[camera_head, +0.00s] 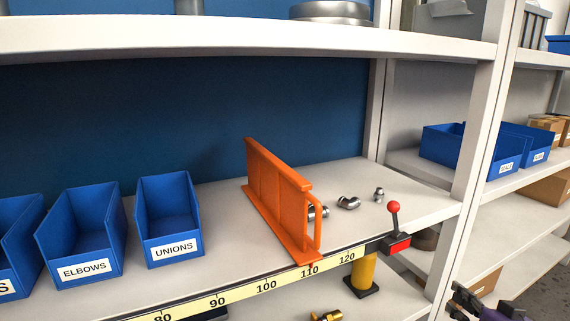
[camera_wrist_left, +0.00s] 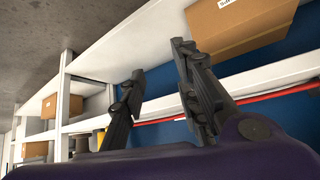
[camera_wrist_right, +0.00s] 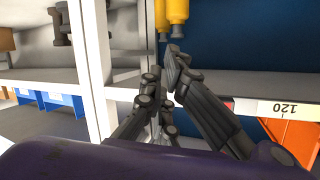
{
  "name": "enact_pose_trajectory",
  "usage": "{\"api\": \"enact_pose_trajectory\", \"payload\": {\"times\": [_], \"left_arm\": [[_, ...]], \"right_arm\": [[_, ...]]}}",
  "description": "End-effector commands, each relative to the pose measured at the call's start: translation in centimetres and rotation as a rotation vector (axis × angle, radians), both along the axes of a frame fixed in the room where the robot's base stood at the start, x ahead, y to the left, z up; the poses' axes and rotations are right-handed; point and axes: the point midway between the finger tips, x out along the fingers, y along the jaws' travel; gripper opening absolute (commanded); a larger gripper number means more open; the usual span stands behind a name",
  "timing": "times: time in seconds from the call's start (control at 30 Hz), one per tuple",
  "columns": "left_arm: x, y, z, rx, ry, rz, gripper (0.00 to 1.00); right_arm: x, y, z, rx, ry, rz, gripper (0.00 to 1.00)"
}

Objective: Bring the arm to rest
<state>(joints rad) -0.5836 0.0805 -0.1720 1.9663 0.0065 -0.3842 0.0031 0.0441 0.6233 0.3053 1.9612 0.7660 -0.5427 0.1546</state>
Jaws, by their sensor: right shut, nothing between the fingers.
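My right gripper (camera_head: 485,306) shows at the lower right edge of the head view, low in front of the shelf unit and clear of the shelf's contents. In the right wrist view its dark fingers (camera_wrist_right: 164,72) come together with nothing held between them. Shelf posts and yellow parts show behind them. My left gripper (camera_wrist_left: 157,62) shows only in the left wrist view. Its two fingers stand apart and hold nothing, with shelf boards and a cardboard box behind them.
On the main shelf stand blue bins (camera_head: 168,222), an orange divider (camera_head: 276,200) and several metal fittings (camera_head: 349,203). A red-knobbed lever (camera_head: 394,208) rises at the front edge. A white post (camera_head: 472,150) stands at the right. A cardboard box (camera_wrist_left: 235,25) sits high in the left wrist view.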

Motion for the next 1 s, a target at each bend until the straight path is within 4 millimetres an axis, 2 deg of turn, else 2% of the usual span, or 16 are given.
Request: {"api": "enact_pose_trajectory", "payload": {"times": [0.03,0.1,0.17,0.2,0.27,0.4,0.5,0.6,0.7,0.83,1.0], "left_arm": [[0.2,-0.1,0.3,-0.002,-0.004,-0.002,0.29],[0.2,-0.3,0.4,-0.005,-0.004,-0.004,0.29],[0.2,-0.3,0.5,-0.005,-0.002,-0.005,0.29],[0.1,-0.3,0.6,-0.005,-0.002,-0.006,0.29],[0.2,-0.3,0.7,-0.005,-0.002,-0.007,0.29],[0.4,-0.2,1.4,-0.004,-0.01,-0.008,0.29],[0.6,-0.2,1.8,-0.005,-0.016,-0.009,0.29],[0.6,-0.2,2.1,-0.004,-0.019,-0.01,0.29],[0.6,-0.2,2.3,-0.003,-0.021,-0.011,0.29],[0.8,-0.2,2.5,-0.003,-0.024,-0.011,0.29],[0.8,-0.2,2.5,-0.003,-0.024,-0.011,0.29]], "right_arm": [[-1.9,1.0,-3.5,-0.048,0.043,-0.002,0.0],[-4.5,2.6,-8.0,-0.124,0.096,0.004,0.0],[-7.1,4.2,-11.5,-0.183,0.14,0.016,0.0],[-8.9,5.4,-13.6,-0.216,0.169,0.026,0.0],[-11.8,7.5,-16.6,-0.261,0.211,0.046,0.0],[-19.0,13.1,-22.2,-0.327,0.305,0.096,0.0],[-23.8,17.2,-24.8,-0.331,0.366,0.122,0.0],[-27.9,20.5,-26.5,-0.298,0.423,0.132,0.0],[-30.8,22.6,-27.4,-0.25,0.467,0.126,0.0],[-32.9,22.9,-27.9,-0.229,0.501,0.111,0.0],[-33.1,22.8,-28.0,-0.229,0.503,0.111,0.0]]}}
